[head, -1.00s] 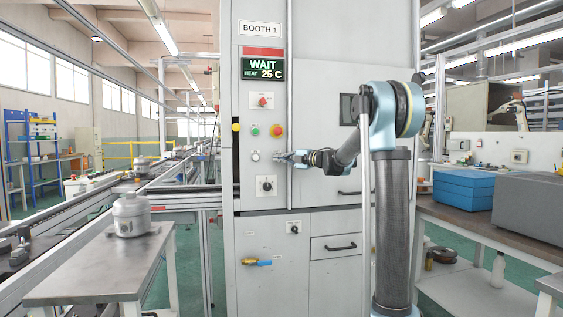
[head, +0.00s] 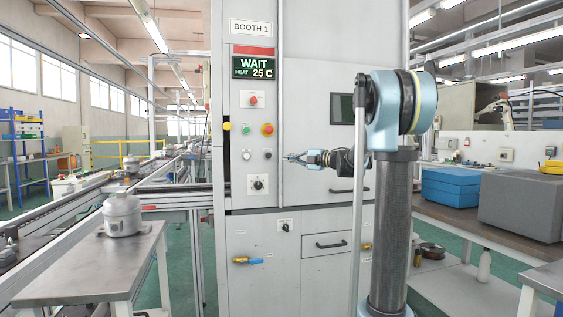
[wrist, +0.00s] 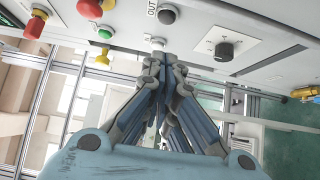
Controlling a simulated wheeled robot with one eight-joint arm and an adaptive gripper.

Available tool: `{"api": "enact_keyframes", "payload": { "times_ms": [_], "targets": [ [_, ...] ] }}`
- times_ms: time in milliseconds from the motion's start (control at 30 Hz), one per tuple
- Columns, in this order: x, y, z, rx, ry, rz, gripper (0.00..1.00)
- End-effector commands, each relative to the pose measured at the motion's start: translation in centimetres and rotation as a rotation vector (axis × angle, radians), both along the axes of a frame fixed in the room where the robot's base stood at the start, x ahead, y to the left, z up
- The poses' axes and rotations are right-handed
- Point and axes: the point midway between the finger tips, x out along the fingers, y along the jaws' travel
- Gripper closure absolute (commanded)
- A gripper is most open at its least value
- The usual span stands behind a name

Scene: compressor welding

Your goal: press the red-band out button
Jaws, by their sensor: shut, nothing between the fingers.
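The control panel is on the grey booth cabinet, with a red band (head: 254,51) above its display. The dark out button (head: 267,154) is to the right of a white button (head: 246,154). In the wrist view the dark button (wrist: 168,15) has the label OUT beside it, and the white button (wrist: 157,43) is just beyond my fingertips. My gripper (head: 286,158) is shut and empty, to the right of the dark button in the head view. In the wrist view my gripper (wrist: 165,60) points toward the panel; a gap to the panel is hard to judge.
A red mushroom button (head: 267,129), a green button (head: 247,130) and a black rotary knob (head: 258,184) surround the two buttons. A yellow knob (head: 227,126) juts out at the panel's left edge. A metal table (head: 75,262) with a grey canister (head: 122,214) stands at left.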

Motion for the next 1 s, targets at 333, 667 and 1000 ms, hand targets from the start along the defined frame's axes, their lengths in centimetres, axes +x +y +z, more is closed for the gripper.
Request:
{"api": "enact_keyframes", "payload": {
  "times_ms": [333, 667, 1000],
  "targets": [
    [-0.9, -1.5, 0.0, 0.000, 0.000, 0.001, 1.00],
    [-0.8, -1.6, 0.0, 0.000, 0.000, 0.000, 1.00],
    [-0.8, -2.1, 0.7, 0.029, -0.002, -0.047, 1.00]
  ]
}}
